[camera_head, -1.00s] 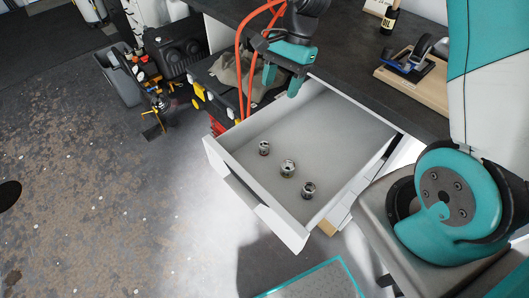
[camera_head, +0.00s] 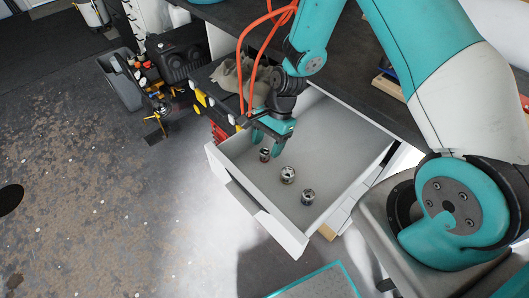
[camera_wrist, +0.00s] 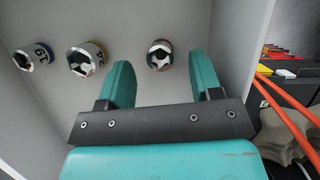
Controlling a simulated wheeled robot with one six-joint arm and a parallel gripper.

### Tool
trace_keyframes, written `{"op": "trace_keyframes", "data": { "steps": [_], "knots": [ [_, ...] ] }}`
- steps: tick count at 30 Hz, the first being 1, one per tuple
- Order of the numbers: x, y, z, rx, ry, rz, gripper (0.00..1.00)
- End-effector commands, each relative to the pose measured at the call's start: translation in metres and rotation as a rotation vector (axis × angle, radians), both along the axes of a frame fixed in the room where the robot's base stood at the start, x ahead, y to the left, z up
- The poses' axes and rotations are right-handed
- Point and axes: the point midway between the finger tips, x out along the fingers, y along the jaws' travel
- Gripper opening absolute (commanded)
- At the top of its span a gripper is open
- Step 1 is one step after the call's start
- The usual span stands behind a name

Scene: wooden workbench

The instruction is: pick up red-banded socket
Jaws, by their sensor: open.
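Three metal sockets stand in a row in the open drawer (camera_head: 335,130). The one nearest my gripper (camera_head: 264,155) appears to have a dull reddish band; it shows in the wrist view (camera_wrist: 160,56) ahead of and between my fingertips. The middle socket (camera_head: 288,175) has a yellowish band in the wrist view (camera_wrist: 84,60). The third socket (camera_head: 308,197) has a blue band in the wrist view (camera_wrist: 33,57). My gripper (camera_head: 269,144) is open and empty, with its fingers (camera_wrist: 160,75) pointing down above the nearest socket. Contact is not visible.
The drawer's walls stand close around my gripper, with a front wall (camera_head: 255,208) toward the lower left. Orange cables (camera_head: 243,75) hang beside the arm. The dark workbench top (camera_head: 365,75) lies above the drawer. The drawer's right part is clear.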

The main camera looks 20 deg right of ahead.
Motion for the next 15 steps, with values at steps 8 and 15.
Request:
{"op": "trace_keyframes", "data": {
  "steps": [8,15],
  "knots": [
    [-0.005,0.011,-0.027,0.000,0.001,0.000,0.59],
    [-0.005,0.011,-0.028,0.000,0.000,0.001,0.52]
  ]
}}
